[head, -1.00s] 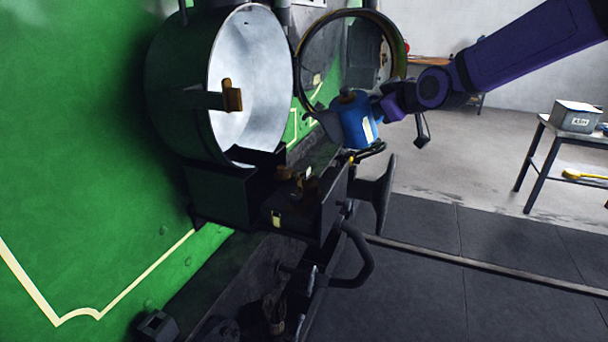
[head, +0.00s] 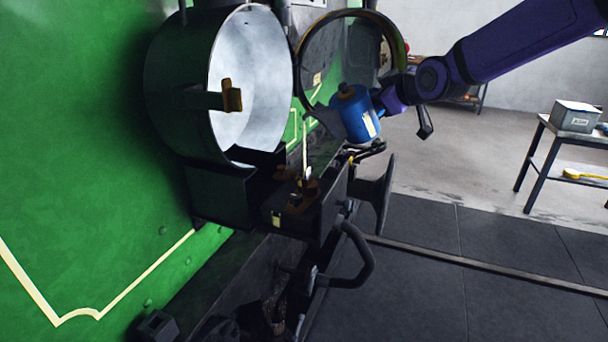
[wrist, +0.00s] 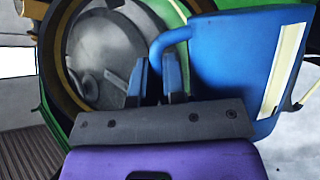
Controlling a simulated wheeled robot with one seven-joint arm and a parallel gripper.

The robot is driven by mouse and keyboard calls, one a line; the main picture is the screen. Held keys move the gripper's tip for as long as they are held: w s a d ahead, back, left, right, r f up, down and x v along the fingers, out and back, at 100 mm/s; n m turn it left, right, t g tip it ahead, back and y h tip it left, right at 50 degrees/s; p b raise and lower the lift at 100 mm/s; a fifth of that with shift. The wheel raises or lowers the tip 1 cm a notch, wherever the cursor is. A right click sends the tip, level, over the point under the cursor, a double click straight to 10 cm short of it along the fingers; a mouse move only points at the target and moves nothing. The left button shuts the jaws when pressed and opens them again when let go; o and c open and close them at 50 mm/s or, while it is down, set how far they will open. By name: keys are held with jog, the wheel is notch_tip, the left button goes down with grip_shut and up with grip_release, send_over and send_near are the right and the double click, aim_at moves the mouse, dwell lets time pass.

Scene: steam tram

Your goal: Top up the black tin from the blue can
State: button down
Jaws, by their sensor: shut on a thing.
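The blue can (head: 355,118) hangs in my gripper (head: 384,106) above the front of the locomotive, tilted with its spout toward the left. In the wrist view my gripper (wrist: 155,84) is shut on the blue can's handle, with the can's body (wrist: 235,65) to the right. A thin pale streak, seemingly a stream, drops from near the spout to a black box with a small yellow label (head: 276,221), which looks like the black tin. Its top holds brownish parts; its inside and level are not clear.
The open smokebox (head: 170,85) is left of the can, and its round door (head: 305,75) stands open behind it. A buffer (head: 376,195) and a curved pipe (head: 362,265) jut out nearby. A bench with a grey box (head: 576,116) stands at right; the floor between is clear.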

jog(key=shift+r, duration=0.1)
dwell(0.5)
jog(key=shift+a+r+n+h, duration=0.15)
jog(key=shift+r+n+h, duration=0.2)
jog(key=shift+r, duration=0.45)
jog(key=shift+r, duration=0.1)
dwell(0.4)
jog(key=shift+s+a+r+n+t, duration=0.15)
jog(key=shift+r+n+t, duration=0.15)
jog(key=shift+r, duration=0.45)
jog(key=shift+f, duration=0.15)
dwell(0.5)
jog(key=shift+f, duration=0.35)
jog(key=shift+r, duration=0.1)
dwell(0.7)
jog(key=shift+a+r+h, duration=0.1)
jog(key=shift+r+h, duration=0.15)
jog(key=shift+r, duration=0.55)
jog(key=shift+f, duration=0.15)
dwell(0.4)
